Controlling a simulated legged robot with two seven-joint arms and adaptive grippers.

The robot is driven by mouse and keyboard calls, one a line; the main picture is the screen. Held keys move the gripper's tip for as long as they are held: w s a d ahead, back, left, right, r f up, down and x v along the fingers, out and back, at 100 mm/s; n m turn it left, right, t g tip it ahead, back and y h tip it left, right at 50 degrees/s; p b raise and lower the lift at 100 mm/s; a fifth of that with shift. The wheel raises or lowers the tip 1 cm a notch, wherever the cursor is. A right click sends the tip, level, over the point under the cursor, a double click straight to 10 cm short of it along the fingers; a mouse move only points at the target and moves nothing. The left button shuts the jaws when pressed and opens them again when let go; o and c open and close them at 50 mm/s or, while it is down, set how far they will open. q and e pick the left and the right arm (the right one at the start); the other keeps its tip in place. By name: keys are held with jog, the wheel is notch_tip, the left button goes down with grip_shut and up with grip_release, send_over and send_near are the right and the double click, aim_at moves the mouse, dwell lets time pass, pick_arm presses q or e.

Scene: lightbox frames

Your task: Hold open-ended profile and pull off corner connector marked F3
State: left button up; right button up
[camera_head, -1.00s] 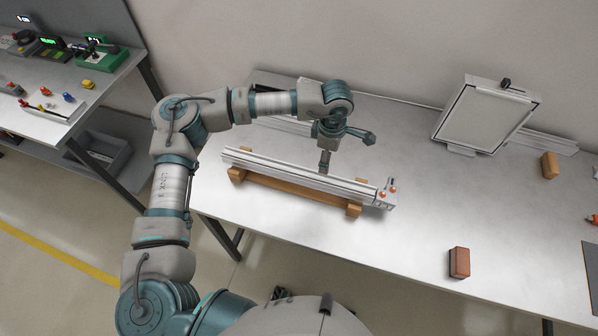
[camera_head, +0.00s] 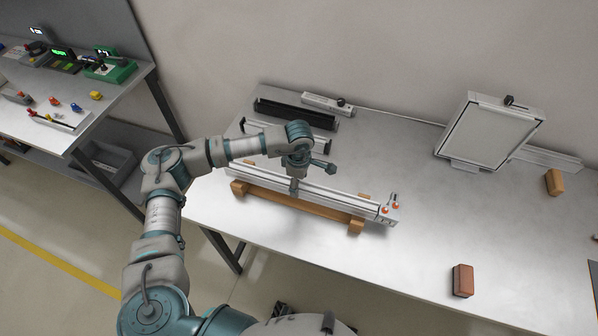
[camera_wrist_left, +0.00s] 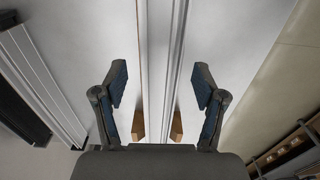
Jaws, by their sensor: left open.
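A long silver profile (camera_head: 335,196) lies on a wooden cradle (camera_head: 300,206) on the table. A pale corner connector (camera_head: 388,213) with red-orange knobs sits at its right end; no marking is legible. My left gripper (camera_head: 294,187) is over the left-middle part of the profile, pointing down. In the left wrist view my left gripper (camera_wrist_left: 160,82) is open, one finger on each side of the profile (camera_wrist_left: 160,60), with gaps between fingers and profile. The connector is not in the left wrist view. My right gripper is not in view.
Behind the profile lie a dark bar (camera_head: 294,113) and a pale bar (camera_head: 327,103). A tilted framed panel (camera_head: 490,135) stands at the back right. Two brown blocks, one nearer (camera_head: 462,280) and one farther (camera_head: 554,182), rest on the right.

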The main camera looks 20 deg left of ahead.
pick_arm(q)
jog(key=shift+f, duration=0.75)
jog(key=shift+a+f, duration=0.15)
grip_shut()
jog(key=shift+c, duration=1.4)
grip_release()
grip_shut()
